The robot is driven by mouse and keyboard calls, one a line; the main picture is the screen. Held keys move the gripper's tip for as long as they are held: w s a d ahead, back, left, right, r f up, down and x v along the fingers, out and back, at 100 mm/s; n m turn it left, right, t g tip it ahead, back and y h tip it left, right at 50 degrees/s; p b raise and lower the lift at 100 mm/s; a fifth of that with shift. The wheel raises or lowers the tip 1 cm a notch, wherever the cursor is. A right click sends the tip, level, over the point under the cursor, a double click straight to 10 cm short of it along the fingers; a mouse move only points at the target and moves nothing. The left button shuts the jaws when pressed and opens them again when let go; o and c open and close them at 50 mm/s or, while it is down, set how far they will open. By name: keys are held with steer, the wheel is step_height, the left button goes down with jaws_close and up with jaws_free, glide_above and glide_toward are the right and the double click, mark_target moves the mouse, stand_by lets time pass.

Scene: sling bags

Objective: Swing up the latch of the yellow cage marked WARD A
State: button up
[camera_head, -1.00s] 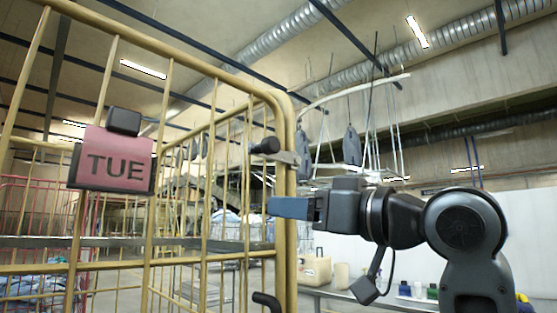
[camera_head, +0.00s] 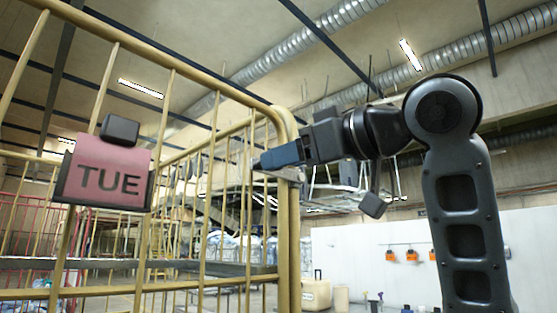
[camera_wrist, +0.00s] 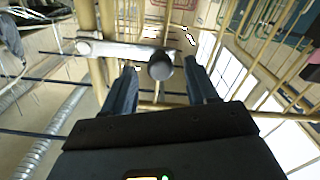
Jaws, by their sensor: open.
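A yellow tubular cage (camera_head: 284,225) fills the left of the head view. A metal latch bar (camera_wrist: 112,49) with a round black knob (camera_wrist: 160,67) is at the cage's corner post in the wrist view. In the head view the bar (camera_head: 291,173) shows at the post, but the knob is hidden by my gripper (camera_head: 264,162). My gripper (camera_wrist: 160,66) is open, with one finger on each side of the knob. I cannot tell whether either finger touches it.
A red cage (camera_head: 22,235) stands behind at the far left. A white wall (camera_head: 385,265) with orange items (camera_head: 412,256) is at the right. A beige container (camera_head: 315,294) stands low behind the corner post. Ducts and beams are far overhead.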

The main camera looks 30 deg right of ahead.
steer(key=shift+x, duration=1.4)
steer(key=shift+c, duration=0.3)
jaws_close()
